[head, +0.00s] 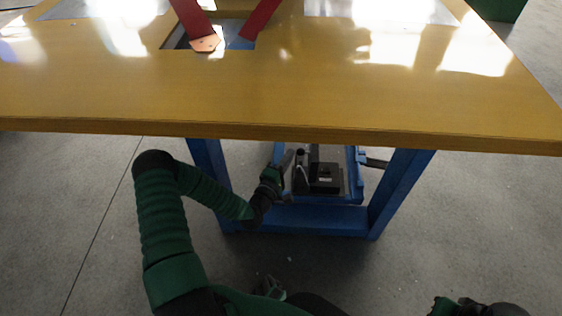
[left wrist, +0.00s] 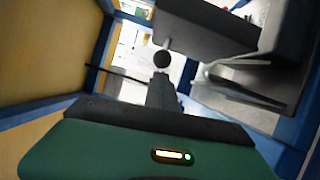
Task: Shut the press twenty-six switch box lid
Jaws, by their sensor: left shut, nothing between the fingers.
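The dark switch box (head: 325,178) sits on a blue-framed shelf under the table in the head view. Its lid cannot be clearly told apart from its body there. In the left wrist view a dark grey block (left wrist: 205,27) and a grey sheet-like part (left wrist: 262,80) fill the upper right; I cannot tell which is the lid. My left gripper (head: 288,160) is at the left side of the box, shut and empty. Its narrow shut fingers (left wrist: 162,92) show in the left wrist view, below a round dark knob. Whether they touch the box is unclear.
The yellow tabletop (head: 280,100) overhangs the box. Blue legs (head: 400,190) stand on both sides, with a blue crossbar (head: 305,218) in front. A dark rod (head: 376,163) sticks out at the right.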

